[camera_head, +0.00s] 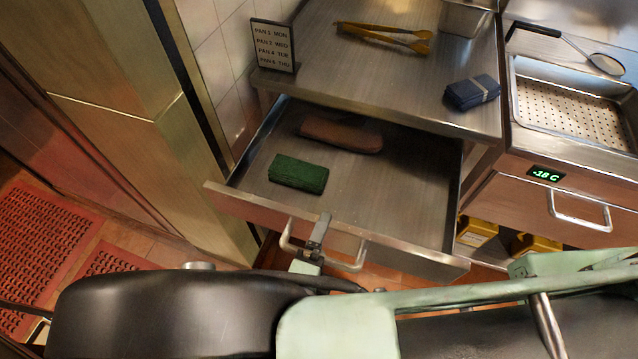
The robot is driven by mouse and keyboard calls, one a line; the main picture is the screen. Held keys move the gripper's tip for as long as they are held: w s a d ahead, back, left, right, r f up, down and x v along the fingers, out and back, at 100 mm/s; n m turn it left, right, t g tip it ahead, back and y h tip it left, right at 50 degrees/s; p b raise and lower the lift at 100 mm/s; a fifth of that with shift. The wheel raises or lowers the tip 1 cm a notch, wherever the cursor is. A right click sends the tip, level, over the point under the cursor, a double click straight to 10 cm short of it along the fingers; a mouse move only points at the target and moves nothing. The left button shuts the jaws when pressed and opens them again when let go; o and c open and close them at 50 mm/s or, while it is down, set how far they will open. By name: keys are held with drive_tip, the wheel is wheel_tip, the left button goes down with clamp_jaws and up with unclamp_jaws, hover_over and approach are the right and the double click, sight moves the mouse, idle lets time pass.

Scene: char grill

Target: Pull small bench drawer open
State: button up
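The small bench drawer (397,203) stands pulled well out from under the steel bench top (386,82). Its steel front (242,207) carries a U-shaped handle (349,266). My gripper (319,232) is at the middle of this handle, with a grey finger lying across the bar and its tip near the drawer front. Only one finger shows clearly, so I cannot tell whether the gripper is closed on the bar. A folded green cloth (298,173) and a brownish-red item (341,134) lie inside the drawer.
On the bench are tongs (385,37), a navy bundle (471,92) and a small sign (273,46). A unit with a perforated tray (577,118) and its own handled drawer (580,211) is at right. A metal-edged panel (130,110) stands close at left.

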wheel_tip(320, 180, up, 6)
drive_tip(key=p, duration=0.2)
drive_tip(key=shift+w+t, duration=0.4)
drive_tip(key=shift+d+r, duration=0.1)
drive_tip(key=f, duration=0.1)
drive_tip(key=s+f+g, duration=0.1)
drive_tip(key=f, duration=0.1)
drive_tip(key=f+g, duration=0.1)
drive_tip(key=shift+s+f, duration=0.35)
drive_tip(key=shift+s, duration=0.15)
